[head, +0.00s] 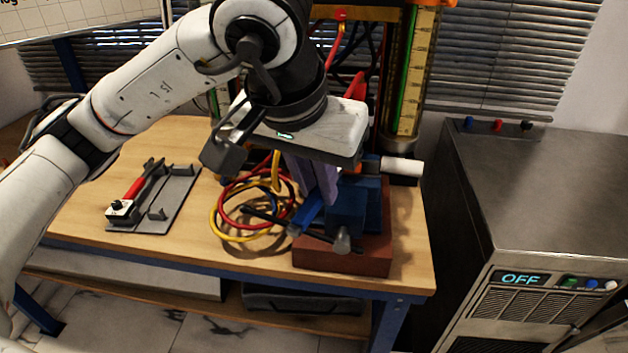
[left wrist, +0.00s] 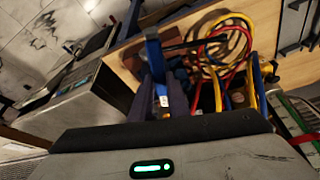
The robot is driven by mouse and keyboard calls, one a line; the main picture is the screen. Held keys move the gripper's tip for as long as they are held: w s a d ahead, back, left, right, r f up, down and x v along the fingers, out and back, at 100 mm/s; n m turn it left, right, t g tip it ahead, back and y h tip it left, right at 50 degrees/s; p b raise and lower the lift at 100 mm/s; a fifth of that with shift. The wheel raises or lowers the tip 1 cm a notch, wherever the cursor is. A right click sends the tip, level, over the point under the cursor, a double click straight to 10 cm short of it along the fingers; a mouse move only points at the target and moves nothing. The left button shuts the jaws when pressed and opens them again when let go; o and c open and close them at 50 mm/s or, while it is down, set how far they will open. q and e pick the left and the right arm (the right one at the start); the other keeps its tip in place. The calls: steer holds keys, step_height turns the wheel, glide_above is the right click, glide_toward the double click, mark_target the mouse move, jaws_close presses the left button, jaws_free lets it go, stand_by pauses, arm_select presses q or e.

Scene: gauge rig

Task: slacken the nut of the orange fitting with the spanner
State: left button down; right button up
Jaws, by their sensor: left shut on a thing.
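My left gripper (head: 318,188) comes down from above at the vise, its purple-grey fingers shut on a blue bar (head: 308,213) that looks like the spanner's handle. In the left wrist view this blue bar (left wrist: 154,58) stands out between the fingers (left wrist: 160,100). The spanner's working end is hidden by the gripper and the vise. I cannot make out the orange fitting or its nut in either view; the gripper covers much of that area. My right gripper is not in view.
The blue vise (head: 346,212) sits on a red-brown block (head: 375,255) at the wooden bench's (head: 85,225) right end. Red and yellow hoses (head: 235,230) coil left of it. A grey tray (head: 178,200) holds a red-handled tool (head: 135,188). A metal cabinet (head: 540,190) reading OFF stands right.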

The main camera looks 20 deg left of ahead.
arm_select(q)
steer(key=shift+d+r+n, duration=0.1)
steer(key=shift+d+n, duration=0.3)
stand_by(0.4)
steer(key=shift+a+m+h+b, duration=0.3)
steer(key=shift+a+m+b, duration=0.6)
steer(key=shift+a, duration=0.15)
stand_by(0.6)
steer(key=shift+s+a+b, duration=0.15)
steer(key=shift+s+b, duration=0.05)
steer(key=shift+s, duration=1.05)
steer(key=shift+s+a+b, duration=0.1)
steer(key=shift+s+b, duration=0.1)
steer(key=shift+s, duration=1)
step_height(320, 180, up, 4)
steer(key=p, duration=0.3)
steer(key=shift+r, duration=0.25)
steer(key=shift+f, duration=0.1)
